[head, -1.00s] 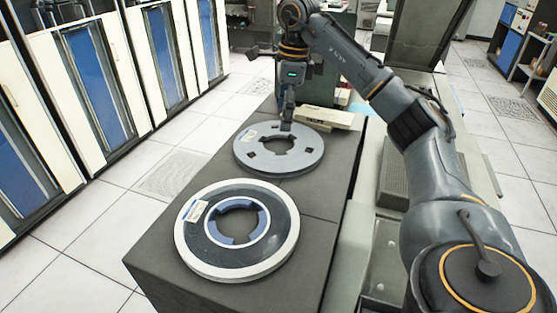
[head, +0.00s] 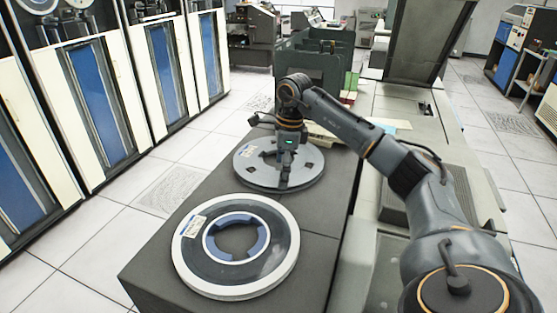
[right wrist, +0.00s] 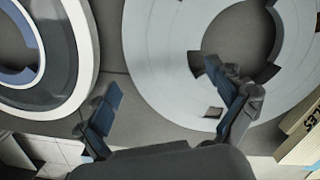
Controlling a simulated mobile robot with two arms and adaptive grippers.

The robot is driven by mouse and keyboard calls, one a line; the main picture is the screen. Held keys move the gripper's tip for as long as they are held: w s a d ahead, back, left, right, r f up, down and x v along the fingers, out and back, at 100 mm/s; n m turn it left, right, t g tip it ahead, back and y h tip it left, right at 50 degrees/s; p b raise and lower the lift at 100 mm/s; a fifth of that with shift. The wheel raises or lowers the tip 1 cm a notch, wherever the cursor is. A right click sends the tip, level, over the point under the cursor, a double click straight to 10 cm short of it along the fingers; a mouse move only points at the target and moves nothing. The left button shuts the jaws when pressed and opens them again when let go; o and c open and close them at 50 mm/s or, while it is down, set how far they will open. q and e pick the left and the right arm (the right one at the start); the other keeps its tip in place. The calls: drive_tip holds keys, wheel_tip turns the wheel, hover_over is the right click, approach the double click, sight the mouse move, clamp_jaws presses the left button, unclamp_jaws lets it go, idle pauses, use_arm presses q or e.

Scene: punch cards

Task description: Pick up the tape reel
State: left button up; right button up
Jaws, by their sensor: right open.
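Two tape reels lie flat on a dark grey cabinet top. The near reel (head: 181,258) has a white rim, dark windings, a blue hub ring and a paper label. In the right wrist view the open, empty fingers (right wrist: 163,85) are spread, one over the grey reel (right wrist: 160,60), the other near the gap beside the white-rimmed reel (right wrist: 85,50). Contact cannot be told. My left gripper is not shown.
A pale box (head: 322,136) lies behind the grey reel and shows beside it in the wrist view (right wrist: 300,130). A console desk (head: 385,275) stands right of the cabinet. Tape cabinets (head: 95,100) line the left, with open floor (head: 90,240) between.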

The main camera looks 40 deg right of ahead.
drive_tip(key=shift+a+f, duration=0.1)
drive_tip(key=shift+f, duration=0.6)
drive_tip(key=shift+r, duration=0.1)
drive_tip(key=c, duration=1.9)
drive_tip(key=shift+w+r, duration=0.15)
drive_tip(key=shift+r, duration=0.35)
wheel_tip(320, 180, up, 2)
drive_tip(key=shift+r+b, duration=0.2)
drive_tip(key=shift+b, duration=0.25)
drive_tip(key=s+a+r+p, duration=0.2)
drive_tip(key=s+a+r, duration=0.2)
drive_tip(key=r, duration=0.3)
drive_tip(key=s+a+r+p, duration=0.3)
drive_tip(key=s+a+r, duration=0.2)
drive_tip(key=s+r, duration=0.1)
drive_tip(key=shift+s+a+r, duration=0.2)
drive_tip(key=shift+a+r, duration=0.1)
drive_tip(key=shift+r, duration=0.5)
